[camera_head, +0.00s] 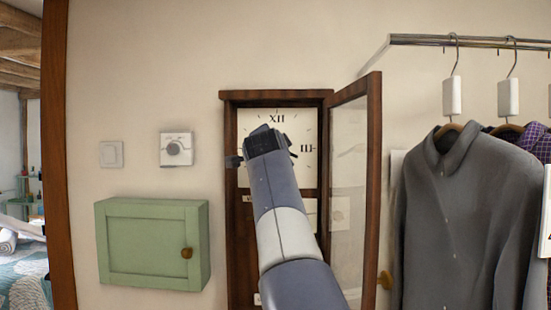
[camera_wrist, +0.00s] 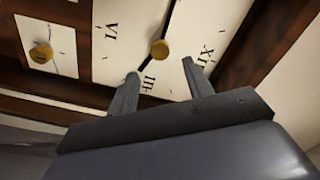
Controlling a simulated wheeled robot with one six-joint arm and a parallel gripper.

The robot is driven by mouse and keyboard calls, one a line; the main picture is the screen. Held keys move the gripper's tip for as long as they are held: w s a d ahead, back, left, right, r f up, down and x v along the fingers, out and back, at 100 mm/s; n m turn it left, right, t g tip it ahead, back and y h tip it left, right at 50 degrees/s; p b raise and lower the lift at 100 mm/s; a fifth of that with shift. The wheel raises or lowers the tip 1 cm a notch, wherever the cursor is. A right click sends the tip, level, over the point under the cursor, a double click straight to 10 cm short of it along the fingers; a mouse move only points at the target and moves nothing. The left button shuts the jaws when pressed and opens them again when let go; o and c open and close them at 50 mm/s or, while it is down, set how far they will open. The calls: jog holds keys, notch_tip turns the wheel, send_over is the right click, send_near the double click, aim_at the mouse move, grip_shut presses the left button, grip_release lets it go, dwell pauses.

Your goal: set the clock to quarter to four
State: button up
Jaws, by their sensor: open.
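The clock is a tall dark wooden case (camera_head: 325,200) on the wall with a cream dial (camera_head: 305,125) and Roman numerals. Its glazed door (camera_head: 351,150) stands open to the right. My gripper (camera_head: 266,138) is in front of the dial and hides its centre in the head view. In the wrist view the fingers (camera_wrist: 160,68) are open and empty. A brass centre knob (camera_wrist: 159,49) shows just beyond and between the fingertips. One dark hand (camera_wrist: 168,18) runs away from III, towards the IX side. A shorter dark line from the knob towards III–VI is partly unclear.
A second brass knob (camera_wrist: 41,52) sits below VI. A green wall cabinet (camera_head: 150,245) and a thermostat-like dial (camera_head: 176,149) are left of the clock. Clothes (camera_head: 450,210) hang from a rail (camera_head: 470,42) right of the open door.

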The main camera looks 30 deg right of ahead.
jog(key=b+v, duration=0.1)
jog(key=v, duration=0.2)
jog(key=shift+s+a, duration=0.2)
jog(key=p+x, duration=0.5)
jog(key=x, duration=0.5)
jog(key=shift+w+d, duration=0.3)
jog(key=shift+a, duration=0.1)
